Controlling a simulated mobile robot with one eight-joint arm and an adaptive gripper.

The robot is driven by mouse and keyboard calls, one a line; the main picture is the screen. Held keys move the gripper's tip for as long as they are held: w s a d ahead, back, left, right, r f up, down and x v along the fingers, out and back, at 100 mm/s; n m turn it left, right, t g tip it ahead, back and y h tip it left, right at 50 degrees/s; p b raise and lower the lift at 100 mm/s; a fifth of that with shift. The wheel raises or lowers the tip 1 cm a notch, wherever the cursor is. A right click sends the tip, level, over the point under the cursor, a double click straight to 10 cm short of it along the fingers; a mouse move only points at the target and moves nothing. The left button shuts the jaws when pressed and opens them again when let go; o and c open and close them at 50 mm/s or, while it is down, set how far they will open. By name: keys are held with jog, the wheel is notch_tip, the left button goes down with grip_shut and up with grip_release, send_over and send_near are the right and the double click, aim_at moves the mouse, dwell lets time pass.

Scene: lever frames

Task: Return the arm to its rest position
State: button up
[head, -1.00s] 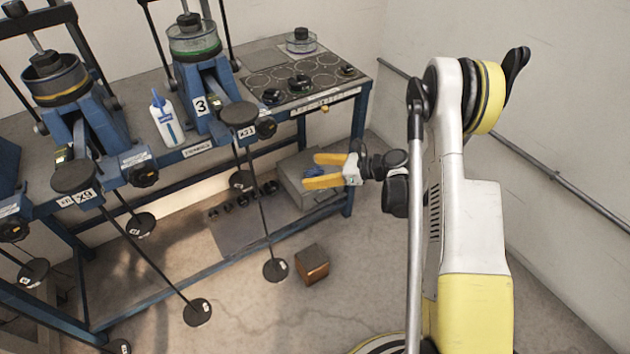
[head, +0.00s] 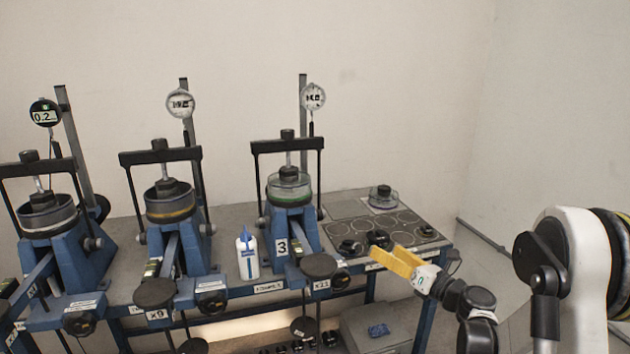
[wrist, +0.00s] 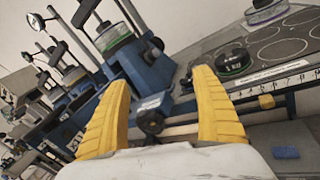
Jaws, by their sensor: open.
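My gripper (head: 400,262) has yellow fingers and is at the lower right of the head view, in front of the right end of the blue bench. In the wrist view my gripper (wrist: 165,112) is open, with its two fingers wide apart and nothing between them. The lever frame marked 3 (head: 283,245) stands beyond it; it also shows between and above the fingers in the wrist view (wrist: 135,70). My arm runs along the right edge of the head view.
Two more lever frames (head: 165,228) (head: 60,245) stand to the left. A white bottle (head: 247,257) stands beside frame 3. A panel with ringed spots (head: 385,225) holds several dark weights. A grey box (head: 400,325) with a blue cloth (head: 379,330) is below. Dark discs hang from the levers.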

notch_tip(320, 180, up, 13)
jog(key=d+m+t+h, duration=0.3)
jog(key=m+t+h, duration=0.1)
jog(key=m, duration=0.5)
jog(key=s+d+r+m+h, duration=0.55)
jog(key=m+h, duration=0.25)
jog(key=m, duration=0.5)
jog(key=s+a+f+m+g, duration=0.3)
jog(key=s+f+m+g, duration=0.1)
jog(key=s, duration=0.6)
jog(key=s+a+f+m+g+y, duration=0.1)
jog(key=s+a+f+m+g, duration=0.2)
jog(key=s+f+m, duration=0.4)
jog(key=s+a+f+m+g, duration=0.3)
jog(key=s+f+m+g, duration=0.1)
jog(key=s, duration=1)
jog(key=shift+f+m+g, duration=0.4)
jog(key=shift+f+m, duration=0.4)
jog(key=shift+m, duration=0.1)
